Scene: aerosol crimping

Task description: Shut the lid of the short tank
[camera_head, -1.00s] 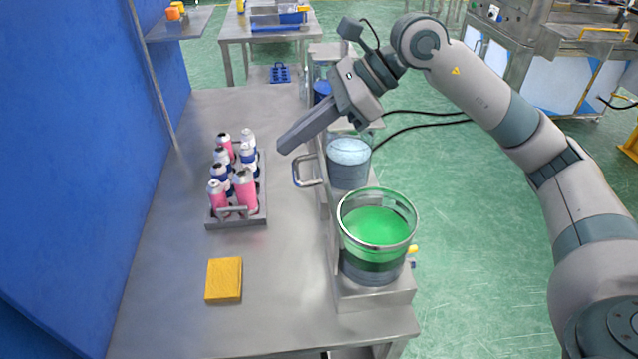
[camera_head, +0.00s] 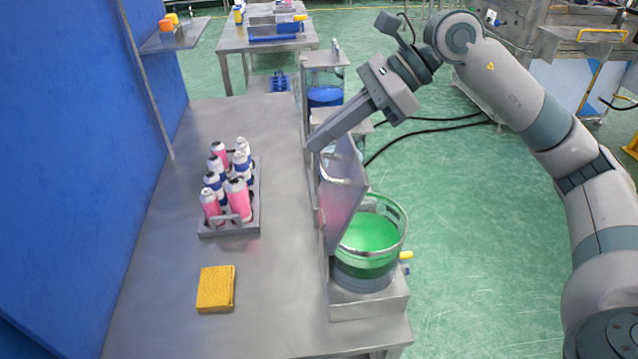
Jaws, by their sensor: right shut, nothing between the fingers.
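A tank with green liquid (camera_head: 362,272) stands on a metal base near the table's front right; its mouth is uncovered. A pinkish-grey lid panel (camera_head: 343,196) stands steeply tilted at the far left side of this tank's rim. My right gripper (camera_head: 316,143) is shut and empty, its tip close to the upper edge of the panel; I cannot tell whether they touch. The tank behind is mostly hidden by the panel and my gripper. I cannot tell for sure which tank is the short one. My left gripper is not in view.
A grey tray (camera_head: 229,228) with several pink and blue-white cans stands on the table, left of the tanks. A yellow block (camera_head: 216,289) lies in front of it. A tank with blue liquid (camera_head: 325,95) stands farther back. Blue wall at left.

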